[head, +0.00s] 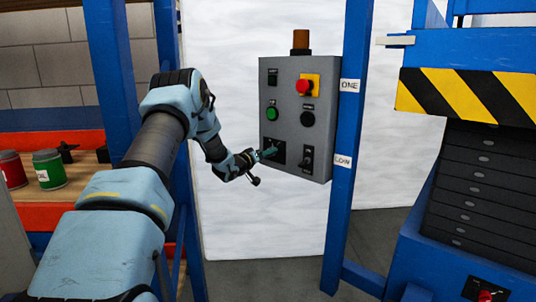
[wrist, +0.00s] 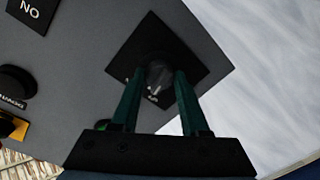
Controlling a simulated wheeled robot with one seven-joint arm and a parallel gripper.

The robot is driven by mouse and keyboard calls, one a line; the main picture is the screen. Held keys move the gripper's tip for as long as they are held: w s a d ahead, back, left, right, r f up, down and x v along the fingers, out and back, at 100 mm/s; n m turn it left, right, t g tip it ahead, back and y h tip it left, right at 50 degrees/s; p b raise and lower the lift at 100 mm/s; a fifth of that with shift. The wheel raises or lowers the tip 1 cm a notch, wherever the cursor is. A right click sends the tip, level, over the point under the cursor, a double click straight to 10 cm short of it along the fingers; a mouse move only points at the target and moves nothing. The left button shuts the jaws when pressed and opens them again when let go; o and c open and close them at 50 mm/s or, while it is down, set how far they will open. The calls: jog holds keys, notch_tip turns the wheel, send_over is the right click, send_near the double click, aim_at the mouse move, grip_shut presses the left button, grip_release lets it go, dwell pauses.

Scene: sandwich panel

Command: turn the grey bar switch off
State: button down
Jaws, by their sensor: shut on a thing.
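The grey control panel (head: 290,105) hangs upright on a blue frame. At its lower left is a black square plate (head: 277,146), which also shows tilted in the wrist view (wrist: 150,38). The grey bar switch (wrist: 159,79) stands on this plate, between my green fingers. My gripper (head: 267,152) reaches the panel from the left and is shut on the bar switch. Its fingers stand on either side of the switch in the wrist view (wrist: 159,90). The fingers hide most of the switch in the head view. Its exact angle is hard to tell.
A green button (head: 271,114), a red stop button (head: 303,87) on yellow, a black knob (head: 307,118) and another black switch (head: 308,158) share the panel. A blue post (head: 348,120) stands at its right. Cans (head: 49,170) stand on the left shelf.

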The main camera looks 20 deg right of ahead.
jog(key=shift+n+p, duration=0.5)
jog(key=shift+n, duration=1.3)
jog(key=shift+c, duration=2)
grip_release()
jog(key=b+v, duration=0.2)
jog(key=v, duration=0.5)
jog(key=shift+a, duration=0.3)
jog(key=shift+r, duration=0.15)
